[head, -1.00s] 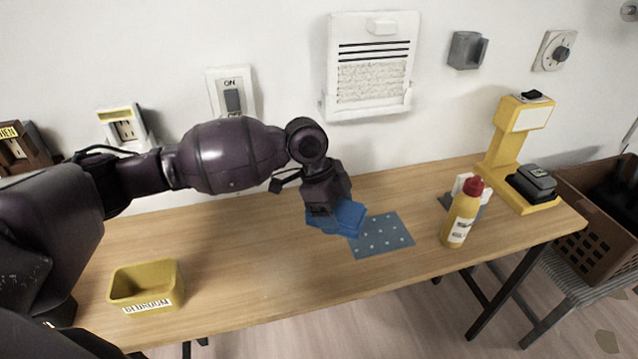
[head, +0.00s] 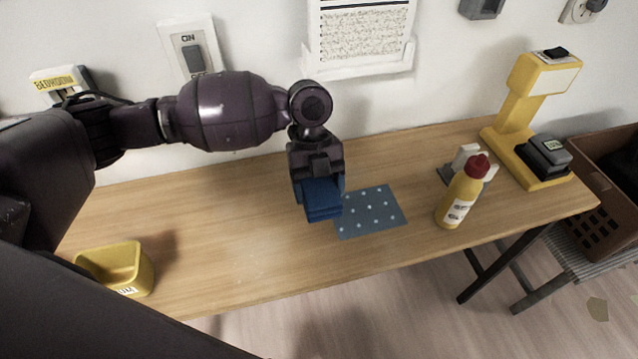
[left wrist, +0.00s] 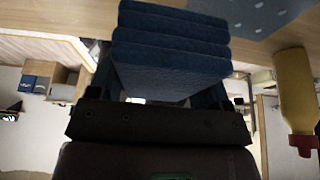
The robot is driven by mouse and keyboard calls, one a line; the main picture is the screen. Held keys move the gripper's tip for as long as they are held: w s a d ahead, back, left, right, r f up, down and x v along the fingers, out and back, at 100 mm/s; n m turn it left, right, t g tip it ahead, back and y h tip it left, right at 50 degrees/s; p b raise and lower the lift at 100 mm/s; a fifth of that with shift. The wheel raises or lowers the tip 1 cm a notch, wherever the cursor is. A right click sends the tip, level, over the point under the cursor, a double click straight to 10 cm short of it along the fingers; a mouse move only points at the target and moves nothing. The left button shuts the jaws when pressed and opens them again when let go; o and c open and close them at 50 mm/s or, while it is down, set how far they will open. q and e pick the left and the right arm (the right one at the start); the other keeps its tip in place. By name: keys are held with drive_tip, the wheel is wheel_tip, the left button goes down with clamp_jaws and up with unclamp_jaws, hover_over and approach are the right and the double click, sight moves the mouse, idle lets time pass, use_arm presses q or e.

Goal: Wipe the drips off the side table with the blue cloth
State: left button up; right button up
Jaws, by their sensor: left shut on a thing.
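The blue cloth (head: 322,200), folded in layers, is in my left gripper (head: 318,178), which is shut on it. The gripper points down over the middle of the side table (head: 230,215), at the left edge of the dotted mat. I cannot tell whether the cloth touches the tabletop. In the left wrist view the folded cloth (left wrist: 172,50) fills the space in front of the gripper (left wrist: 165,90). Faint pale specks, perhaps the drips (head: 245,257), show on the wood left of the cloth. My right gripper is not in view.
The blue-grey mat with white dots (head: 375,212) lies right of the cloth. A yellow bottle with a red cap (head: 459,200) stands farther right, before a yellow stand (head: 510,130). A yellow bin (head: 118,267) sits at the left front. The wood between bin and cloth is clear.

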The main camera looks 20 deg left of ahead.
use_arm(q)
drive_tip(key=shift+f+b, duration=0.3)
drive_tip(key=shift+f, duration=0.65)
wheel_tip(320, 180, down, 3)
drive_tip(key=shift+f+b, duration=0.2)
drive_tip(key=shift+b, duration=0.45)
drive_tip(key=shift+f, duration=0.6)
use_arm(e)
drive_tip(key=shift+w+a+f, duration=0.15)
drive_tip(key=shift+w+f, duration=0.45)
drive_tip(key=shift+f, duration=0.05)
use_arm(q)
drive_tip(key=shift+r, duration=0.1)
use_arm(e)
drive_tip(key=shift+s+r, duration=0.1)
